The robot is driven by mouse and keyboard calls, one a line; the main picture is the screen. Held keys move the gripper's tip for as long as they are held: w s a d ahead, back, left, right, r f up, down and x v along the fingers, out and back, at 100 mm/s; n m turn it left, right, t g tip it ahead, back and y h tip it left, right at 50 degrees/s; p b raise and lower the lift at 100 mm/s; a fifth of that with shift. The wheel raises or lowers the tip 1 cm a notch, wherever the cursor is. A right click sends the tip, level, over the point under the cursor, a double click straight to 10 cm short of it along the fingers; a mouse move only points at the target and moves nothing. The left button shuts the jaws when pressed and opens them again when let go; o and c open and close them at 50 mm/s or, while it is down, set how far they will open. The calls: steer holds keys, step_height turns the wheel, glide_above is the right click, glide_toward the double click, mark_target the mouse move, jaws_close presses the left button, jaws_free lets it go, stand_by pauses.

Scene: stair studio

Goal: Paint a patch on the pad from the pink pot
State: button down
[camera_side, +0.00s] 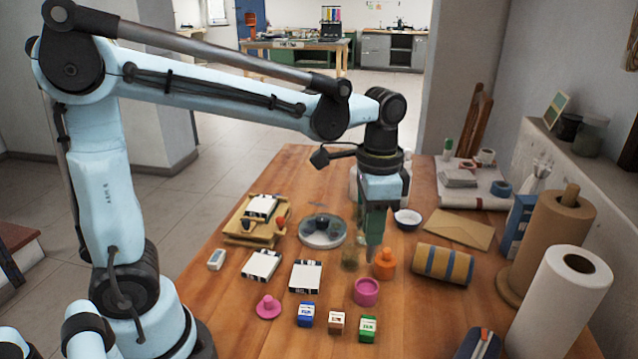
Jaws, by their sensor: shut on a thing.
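The pink pot (366,291) stands open on the wooden table, right of centre. A pink lid or knobbed piece (267,307) lies to its left. My gripper (374,240) points down above and behind the pink pot, close to the orange pot (385,266). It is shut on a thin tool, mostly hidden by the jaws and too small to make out. White pads with dark edges lie flat on the table, one at left (262,265) and one nearer the middle (305,277). A similar white piece (261,207) rests on a wooden stand. I cannot tell which is the pad meant.
A glass jar (350,259) stands just left of the orange pot. A round grey tray (322,241) lies behind.

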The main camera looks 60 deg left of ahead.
mark_target(370, 258)
steer(key=shift+f, duration=3.05)
steer(key=shift+a+f, duration=0.1)
steer(key=shift+f, duration=0.45)
steer(key=shift+r, duration=3.55)
